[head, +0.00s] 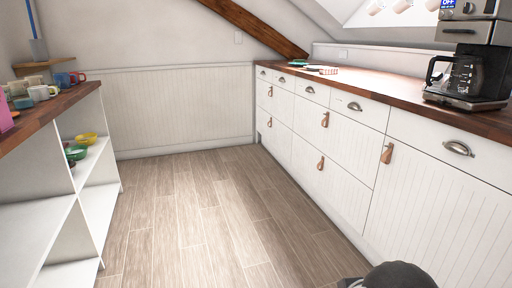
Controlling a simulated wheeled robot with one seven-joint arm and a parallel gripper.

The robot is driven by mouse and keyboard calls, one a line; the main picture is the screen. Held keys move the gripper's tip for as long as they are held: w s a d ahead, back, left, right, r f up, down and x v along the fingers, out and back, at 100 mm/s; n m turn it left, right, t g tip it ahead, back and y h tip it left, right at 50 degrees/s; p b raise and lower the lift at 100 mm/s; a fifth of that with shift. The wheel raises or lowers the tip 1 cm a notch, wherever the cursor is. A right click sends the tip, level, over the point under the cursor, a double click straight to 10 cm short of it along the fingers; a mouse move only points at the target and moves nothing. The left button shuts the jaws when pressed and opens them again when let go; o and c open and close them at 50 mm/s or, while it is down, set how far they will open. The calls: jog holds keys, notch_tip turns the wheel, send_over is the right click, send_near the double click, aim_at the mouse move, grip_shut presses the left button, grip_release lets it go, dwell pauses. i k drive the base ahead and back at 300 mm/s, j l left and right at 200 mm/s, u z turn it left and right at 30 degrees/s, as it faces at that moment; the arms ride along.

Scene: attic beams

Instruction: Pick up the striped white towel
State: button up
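A small flat whitish thing with faint reddish marks (329,71) lies at the far end of the wooden counter on the right. It may be the striped white towel, but it is too small to tell for sure. A dark and greenish flat item lies just beside it. My gripper is not in view; only a dark rounded part of my own body shows at the bottom right edge.
The wooden counter (385,84) tops white drawers along the right. A black coffee maker (470,77) stands on its near end. Left, a shelf unit (62,215) holds mugs (42,92) and bowls (86,138). The wood floor (195,220) between is clear.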

aim_at(325, 71)
jog(key=i, duration=2.2)
